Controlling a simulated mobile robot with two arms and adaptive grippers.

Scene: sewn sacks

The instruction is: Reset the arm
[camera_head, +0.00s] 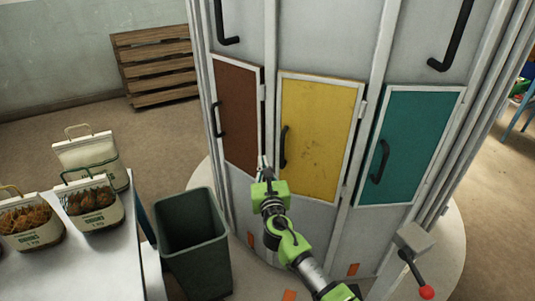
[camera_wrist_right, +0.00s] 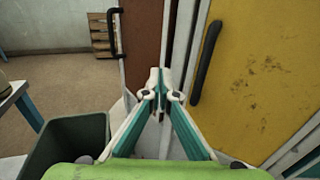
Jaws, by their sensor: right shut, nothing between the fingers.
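My right gripper (camera_head: 264,165) reaches up from the bottom of the head view, in front of the cabinet between the brown door (camera_head: 238,115) and the yellow door (camera_head: 316,135). Its fingers (camera_wrist_right: 160,88) are together and empty in the right wrist view. The yellow door's black handle (camera_wrist_right: 205,62) is to the right of the fingers there, apart from them. My left gripper is not in view.
A dark green bin (camera_head: 196,240) stands left of my right arm. A table (camera_head: 95,262) at the left bears several sacks (camera_head: 92,201). A teal door (camera_head: 408,145) and a red-knobbed lever (camera_head: 426,291) are on the right. A wooden pallet (camera_head: 156,68) leans at the back wall.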

